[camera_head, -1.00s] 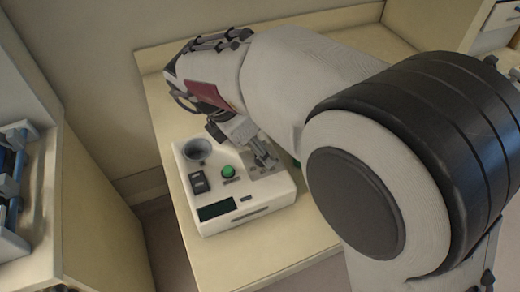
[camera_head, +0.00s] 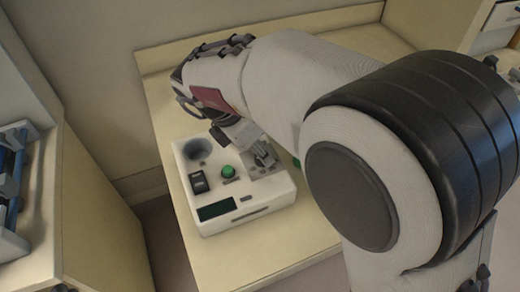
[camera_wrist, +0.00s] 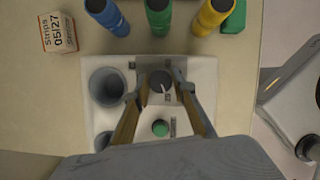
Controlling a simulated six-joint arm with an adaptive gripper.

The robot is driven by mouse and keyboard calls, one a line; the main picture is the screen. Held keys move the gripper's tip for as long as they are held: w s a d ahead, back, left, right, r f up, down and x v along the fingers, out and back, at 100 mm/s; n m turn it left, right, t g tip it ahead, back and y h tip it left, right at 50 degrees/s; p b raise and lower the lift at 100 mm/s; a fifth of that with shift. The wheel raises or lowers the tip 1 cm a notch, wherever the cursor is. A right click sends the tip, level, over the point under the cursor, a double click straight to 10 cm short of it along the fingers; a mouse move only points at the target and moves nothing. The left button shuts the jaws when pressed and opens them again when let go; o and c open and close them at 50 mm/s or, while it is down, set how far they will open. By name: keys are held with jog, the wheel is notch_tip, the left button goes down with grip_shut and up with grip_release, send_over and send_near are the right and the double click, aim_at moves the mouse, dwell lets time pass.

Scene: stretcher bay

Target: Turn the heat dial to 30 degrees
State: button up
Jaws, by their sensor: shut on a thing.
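The heat dial (camera_wrist: 160,82) is a dark round knob with a white pointer line, on a grey plate with small, unreadable markings. The plate is on a white device (camera_head: 248,213). The pointer slants up-left to down-right in the wrist view. My gripper (camera_wrist: 161,84) is shut on the dial, one finger on each side, seen from above. In the head view my gripper (camera_head: 264,158) is down at the device's back right corner and hides most of the dial there.
The device also has a round well (camera_wrist: 107,86), a green button (camera_head: 228,171), a black switch (camera_head: 199,182) and a dark display (camera_head: 215,211). Blue (camera_wrist: 108,15), green (camera_wrist: 158,15) and yellow (camera_wrist: 212,15) cylinders and a labelled strips box (camera_wrist: 58,32) stand beyond it.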

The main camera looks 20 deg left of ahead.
jog(key=shift+n, duration=0.3)
jog(key=n+y, duration=0.1)
jog(key=n, duration=0.2)
jog(key=shift+s+d+n+t, duration=0.1)
jog(key=shift+n+t, duration=0.2)
jog(key=shift+t, duration=0.1)
jog(key=shift+d+n+y, duration=0.1)
jog(key=shift+n+y, duration=1)
jog(key=shift+n, duration=1.1)
jog(key=o, duration=1.1)
jog(key=shift+r, duration=0.1)
jog(key=shift+v, duration=5.9)
